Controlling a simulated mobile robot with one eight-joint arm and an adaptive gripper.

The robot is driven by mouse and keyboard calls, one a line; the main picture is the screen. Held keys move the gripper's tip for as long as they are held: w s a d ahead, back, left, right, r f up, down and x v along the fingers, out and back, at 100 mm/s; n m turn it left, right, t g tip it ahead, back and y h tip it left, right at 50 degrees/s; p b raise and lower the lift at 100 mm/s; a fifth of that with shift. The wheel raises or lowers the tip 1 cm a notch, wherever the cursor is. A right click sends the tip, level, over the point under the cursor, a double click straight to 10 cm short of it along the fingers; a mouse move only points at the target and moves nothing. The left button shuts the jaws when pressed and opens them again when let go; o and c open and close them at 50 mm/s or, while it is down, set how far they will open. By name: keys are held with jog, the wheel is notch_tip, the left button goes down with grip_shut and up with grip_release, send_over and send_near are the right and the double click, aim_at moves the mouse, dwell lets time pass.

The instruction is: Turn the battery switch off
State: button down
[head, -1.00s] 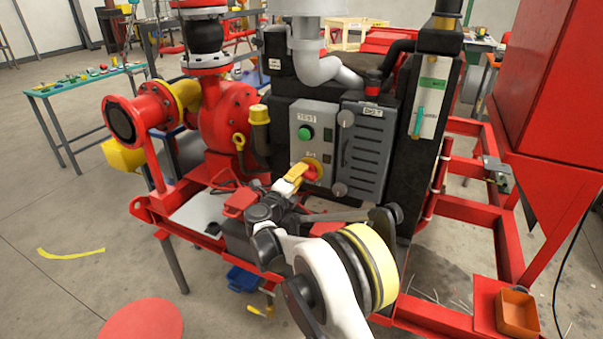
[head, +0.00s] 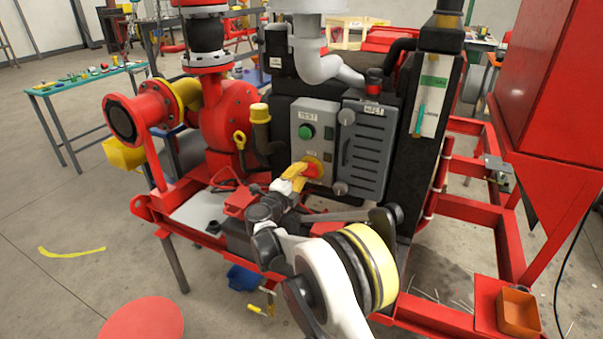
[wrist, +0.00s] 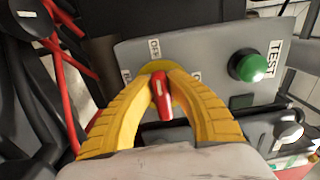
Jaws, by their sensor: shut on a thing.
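The battery switch is a red handle (wrist: 161,97) on a round yellow plate (wrist: 150,72), set in a grey control panel (head: 314,120). In the wrist view an "OFF" label (wrist: 154,48) sits beside the yellow plate. My gripper (wrist: 162,88) has its yellow fingers shut around the red handle, one on each side. In the head view my gripper (head: 304,172) reaches the lower part of the panel and partly covers the switch. Other labels around the plate are partly hidden by the fingers.
A green button (head: 305,132) labelled TEST is on the same panel above the switch. A grey slotted cover (head: 368,150) with round knobs is right of it. A red pump (head: 228,120) is on the left. Red frame rails (head: 465,210) run on the right.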

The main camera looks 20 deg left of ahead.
jog(key=c, duration=1.3)
grip_release()
jog(key=s, duration=0.8)
jog(key=s+a, duration=0.1)
jog(key=s, duration=0.3)
